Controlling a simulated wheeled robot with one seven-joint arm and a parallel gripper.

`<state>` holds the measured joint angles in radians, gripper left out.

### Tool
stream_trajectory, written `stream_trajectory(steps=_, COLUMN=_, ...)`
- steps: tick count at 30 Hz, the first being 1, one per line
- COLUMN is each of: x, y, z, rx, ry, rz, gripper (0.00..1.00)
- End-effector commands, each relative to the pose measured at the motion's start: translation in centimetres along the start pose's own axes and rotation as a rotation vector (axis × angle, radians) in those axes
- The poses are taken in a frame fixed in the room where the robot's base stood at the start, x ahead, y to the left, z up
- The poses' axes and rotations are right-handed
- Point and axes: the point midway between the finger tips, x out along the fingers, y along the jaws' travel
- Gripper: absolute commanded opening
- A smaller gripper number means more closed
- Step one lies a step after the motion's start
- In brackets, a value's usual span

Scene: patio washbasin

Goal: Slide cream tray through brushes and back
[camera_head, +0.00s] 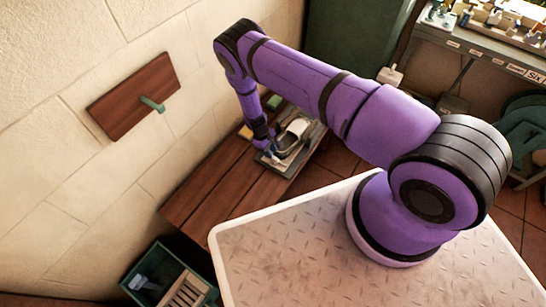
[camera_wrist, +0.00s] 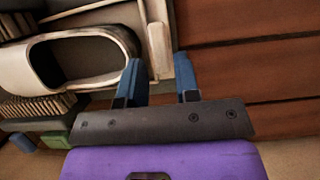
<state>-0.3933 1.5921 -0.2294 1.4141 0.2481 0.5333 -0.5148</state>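The cream tray (camera_wrist: 68,38), with a rounded rim and dark hollow, fills the left of the wrist view. In the head view the tray (camera_head: 297,127) sits on a grey base on the wooden bench. Brush strips with pale bristles (camera_wrist: 38,106) lie along the tray's near side; another strip shows on its far side. My gripper (camera_wrist: 160,68) has two blue fingers standing apart. A cream upright bar (camera_wrist: 160,45) at the tray's right end shows between the fingertips, with gaps on both sides; I cannot tell its depth. In the head view my gripper (camera_head: 271,150) is low beside the base.
The wooden bench (camera_head: 215,180) has bare planks at left. A green block (camera_wrist: 56,139) lies near the brushes. A wall board with a green peg (camera_head: 135,95) hangs at left. A dark green crate (camera_head: 165,280) stands below. A white-rimmed textured platform (camera_head: 300,255) is in front.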

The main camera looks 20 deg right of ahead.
Motion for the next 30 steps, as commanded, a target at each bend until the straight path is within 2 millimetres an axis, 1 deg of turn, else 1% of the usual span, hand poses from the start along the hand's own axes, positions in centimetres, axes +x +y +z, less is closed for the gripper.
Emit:
stream_trajectory(steps=1, x=1.0, y=0.0, z=0.1, rx=0.000, ry=-0.002, rz=0.000, gripper=0.30)
stream_trajectory(steps=3, x=2.0, y=0.0, z=0.1, rx=0.001, ry=-0.001, rz=0.000, gripper=0.30)
stream_trajectory(steps=9, x=3.9, y=0.0, z=0.1, rx=0.001, ry=-0.001, rz=0.000, gripper=0.30)
stream_trajectory(steps=13, x=4.3, y=0.0, z=0.0, rx=0.000, ry=0.000, rz=0.000, gripper=0.30)
stream_trajectory(steps=20, x=4.3, y=0.0, z=0.0, rx=0.001, ry=0.000, rz=0.000, gripper=0.30)
stream_trajectory(steps=21, x=4.3, y=0.0, z=0.0, rx=0.001, ry=0.000, rz=0.000, gripper=0.25)
stream_trajectory(steps=23, x=4.3, y=0.0, z=0.0, rx=0.001, ry=0.000, rz=0.000, gripper=0.11)
stream_trajectory(steps=24, x=4.3, y=0.0, z=0.0, rx=0.001, ry=0.000, rz=0.000, gripper=0.02)
stream_trajectory(steps=25, x=4.3, y=0.0, z=0.0, rx=0.001, ry=0.000, rz=0.000, gripper=0.00)
stream_trajectory(steps=30, x=4.3, y=0.1, z=0.0, rx=0.001, ry=0.000, rz=0.000, gripper=0.00)
